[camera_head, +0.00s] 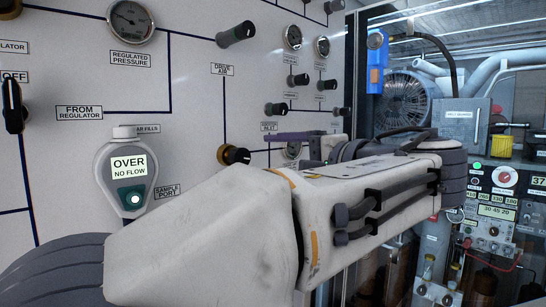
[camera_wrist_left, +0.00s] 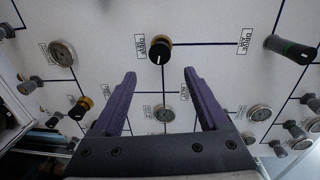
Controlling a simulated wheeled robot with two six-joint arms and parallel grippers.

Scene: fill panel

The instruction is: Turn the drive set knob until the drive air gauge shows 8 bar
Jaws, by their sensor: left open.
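A black knob with a brass collar (camera_wrist_left: 160,51) stands on the white panel, beside a label that seems to read drive set. Its pointer mark shows on its face. In the head view I take it to be the brass-collared knob (camera_head: 233,154) below the drive air label (camera_head: 222,69). My left gripper (camera_wrist_left: 159,73) is open and empty. Its purple fingers point at the panel, with the knob beyond the tips and between them in the wrist view. In the head view the gripper (camera_head: 280,145) is partly hidden by my arm. I cannot tell which dial is the drive air gauge; none is readable.
A regulated pressure gauge (camera_head: 130,20) and a green-collared knob (camera_head: 236,34) are on the upper panel. A sample port unit (camera_head: 131,180) reads "OVER NO FLOW". A small gauge (camera_wrist_left: 163,113) shows between my fingers. Several other knobs and gauges project nearby.

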